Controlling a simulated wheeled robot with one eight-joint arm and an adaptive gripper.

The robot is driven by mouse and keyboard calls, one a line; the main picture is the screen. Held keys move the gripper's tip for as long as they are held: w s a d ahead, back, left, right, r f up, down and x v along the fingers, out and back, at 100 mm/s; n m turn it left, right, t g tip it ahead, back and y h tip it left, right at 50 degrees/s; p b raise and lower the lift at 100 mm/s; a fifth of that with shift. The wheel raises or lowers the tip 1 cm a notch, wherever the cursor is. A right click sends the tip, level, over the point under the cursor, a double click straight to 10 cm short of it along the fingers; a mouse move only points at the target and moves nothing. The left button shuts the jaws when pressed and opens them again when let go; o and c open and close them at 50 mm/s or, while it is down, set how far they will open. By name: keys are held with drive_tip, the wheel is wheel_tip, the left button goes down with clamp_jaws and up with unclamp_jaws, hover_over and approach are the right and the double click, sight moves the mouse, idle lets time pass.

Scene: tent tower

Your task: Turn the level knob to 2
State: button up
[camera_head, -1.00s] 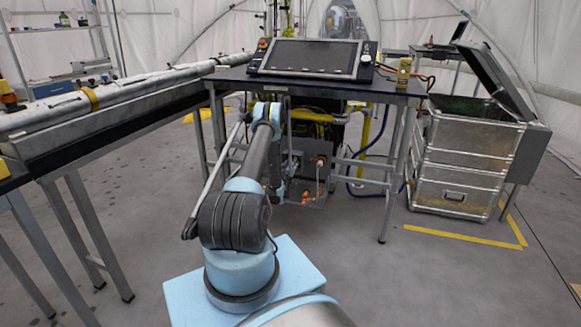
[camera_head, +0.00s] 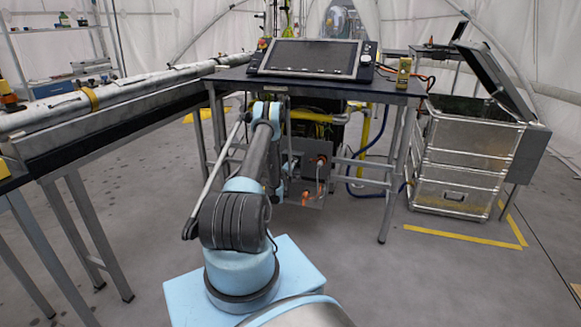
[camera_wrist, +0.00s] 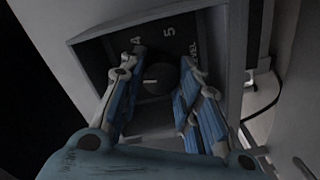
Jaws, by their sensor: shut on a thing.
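The level knob (camera_wrist: 159,79) is a dark round knob with a pale pointer line, set in a recessed panel (camera_wrist: 200,30) in the wrist view. The markings "4", "5" and "LEVEL" show around its far side; other marks are hidden by my fingers. My gripper (camera_wrist: 158,84) has its two blue-padded fingers on either side of the knob, shut on it. The pointer line runs roughly sideways in that view, and I cannot tell which number it points to. In the head view my arm reaches under the table, and the gripper and knob are hidden.
The black-topped table (camera_head: 310,84) stands over my arm, with a large screen console (camera_head: 312,57) on it. A grey box with orange connectors (camera_head: 318,168) sits below. Metal crates (camera_head: 462,160) stand at the right. A cable (camera_wrist: 265,105) hangs beside the panel.

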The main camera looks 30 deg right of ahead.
drive_tip(key=n, duration=0.6)
drive_tip(key=shift+w+a+f, duration=0.1)
drive_tip(key=shift+w+a, duration=0.1)
drive_tip(key=shift+a, duration=0.05)
drive_tip(key=n, duration=0.4)
drive_tip(key=shift+f+n, duration=0.1)
drive_tip(key=shift+n, duration=1.4)
drive_tip(key=o, duration=1.1)
drive_tip(key=shift+c, duration=0.2)
drive_tip(key=shift+s+d, duration=0.1)
drive_tip(key=shift+d, duration=0.05)
